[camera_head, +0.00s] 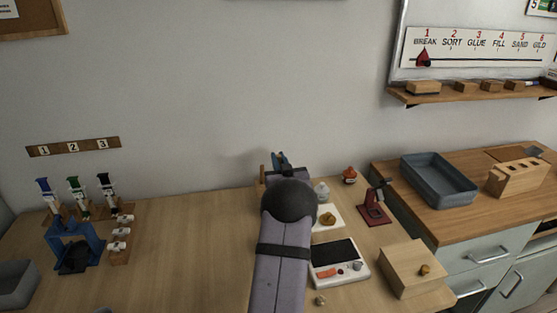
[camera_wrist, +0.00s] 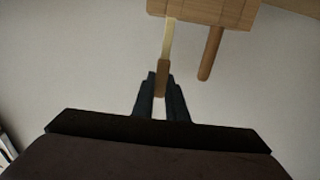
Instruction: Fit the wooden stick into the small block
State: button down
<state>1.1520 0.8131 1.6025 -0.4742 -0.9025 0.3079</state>
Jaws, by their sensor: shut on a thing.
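My gripper (camera_wrist: 160,85) is shut on a wooden stick (camera_wrist: 162,75), which has a brown lower part and a paler, thinner upper part. The stick's pale end meets the lower edge of a small wooden block (camera_wrist: 205,10) at the top of the wrist view. I cannot tell whether the end is inside the block, in front of it or just touching. A second, brown stick (camera_wrist: 210,55) extends from the block to the right of the held one. In the head view my gripper (camera_head: 279,158) is beyond my arm, which hides the held stick and most of this area.
Right of my arm are a white scale (camera_head: 340,274), a red stand (camera_head: 374,207) and a wooden box (camera_head: 413,270). A blue stand (camera_head: 74,245) and several syringes stand at the left. The table between them and my arm is clear.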

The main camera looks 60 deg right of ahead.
jog(key=shift+f+b, duration=0.95)
jog(key=shift+f, duration=0.05)
dwell(0.7)
dwell(0.3)
jog(key=c, duration=1.7)
grip_release()
jog(key=shift+v, duration=2.45)
jog(key=shift+r, duration=0.1)
notch_tip(320, 180, up, 10)
jog(key=shift+f, duration=0.1)
